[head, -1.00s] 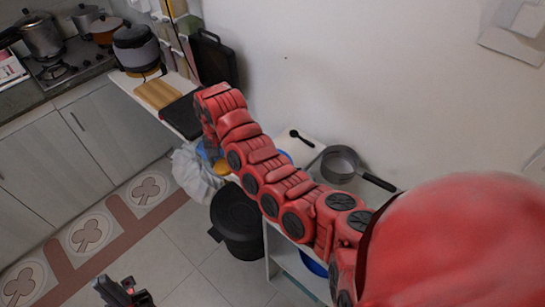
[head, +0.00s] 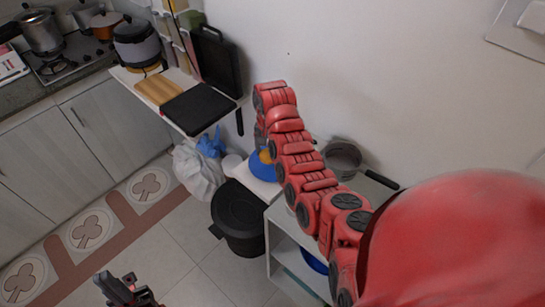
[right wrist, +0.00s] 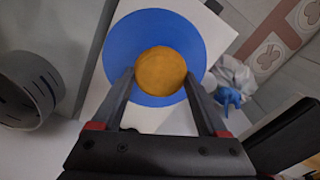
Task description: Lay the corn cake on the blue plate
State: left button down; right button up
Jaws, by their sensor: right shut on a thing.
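The corn cake (right wrist: 160,72) is a round orange disc between the fingertips of my right gripper (right wrist: 158,84), which is shut on it. In the right wrist view it lies over the middle of the blue plate (right wrist: 125,48). I cannot tell whether it touches the plate. In the head view the plate (head: 261,170) and the cake (head: 265,155) show beside my right arm, which hides part of both and the right gripper. My left gripper (head: 122,284) is low at the left, away from the plate; its jaw state is unclear.
The plate sits on a white surface. A grey pan (head: 343,163) stands right of it, behind my arm. A black bin (head: 238,220) stands on the floor. A black open appliance (head: 198,108) is on the shelf at left. A blue glove (head: 210,143) lies by a white bag.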

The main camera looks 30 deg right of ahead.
jog(key=shift+w+d+r, duration=0.1)
jog(key=shift+w+d, duration=0.1)
jog(key=shift+d, duration=0.55)
jog(key=shift+f+p, duration=0.35)
jog(key=shift+p, duration=0.3)
jog(key=shift+f+p, duration=0.5)
jog(key=shift+f, duration=1)
jog(key=shift+f, duration=0.2)
jog(key=o, duration=1.5)
jog(key=shift+c, duration=0.2)
jog(key=shift+r, duration=0.3)
